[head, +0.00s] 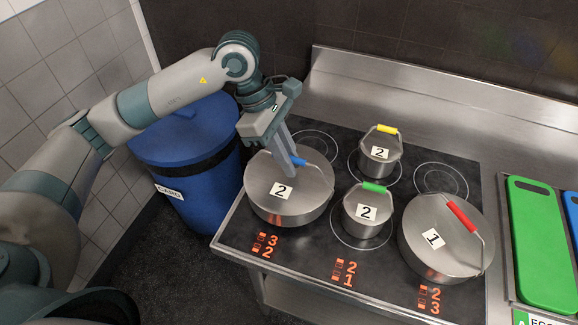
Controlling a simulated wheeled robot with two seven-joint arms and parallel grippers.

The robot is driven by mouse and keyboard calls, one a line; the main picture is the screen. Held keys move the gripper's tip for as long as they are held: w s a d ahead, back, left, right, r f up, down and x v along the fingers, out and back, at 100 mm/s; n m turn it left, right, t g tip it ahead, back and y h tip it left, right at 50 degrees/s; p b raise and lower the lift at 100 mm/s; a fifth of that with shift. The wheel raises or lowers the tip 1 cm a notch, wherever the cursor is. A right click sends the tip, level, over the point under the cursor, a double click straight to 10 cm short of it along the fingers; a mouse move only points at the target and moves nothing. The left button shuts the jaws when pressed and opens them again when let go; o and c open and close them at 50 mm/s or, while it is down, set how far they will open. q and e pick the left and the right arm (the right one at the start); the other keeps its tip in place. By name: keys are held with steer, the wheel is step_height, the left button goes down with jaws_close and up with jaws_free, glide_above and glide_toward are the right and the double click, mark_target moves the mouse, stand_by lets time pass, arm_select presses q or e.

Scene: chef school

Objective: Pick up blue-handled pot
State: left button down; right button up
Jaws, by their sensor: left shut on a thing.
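The blue-handled pot is a wide steel pot (308,205) with a white label "2" on its lid, at the left front of the cooktop. Its blue handle (299,161) shows just behind my left gripper's fingers. My left gripper (295,167) points down over the lid from the upper left, shut on the blue handle. The fingers hide part of the handle. Whether the pot is clear of the cooktop cannot be told. My right gripper is not in view.
A small yellow-handled pot (378,163), a small green-handled pot (366,222) and a large red-handled pot (425,240) stand on the black cooktop (300,245). A blue bin (200,190) stands left of the stove. A green board (545,245) lies at the right.

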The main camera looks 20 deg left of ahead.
arm_select(q)
step_height(320, 180, up, 8)
steer(key=shift+f+b, duration=0.15)
steer(key=shift+b, duration=0.95)
steer(key=shift+s, duration=0.1)
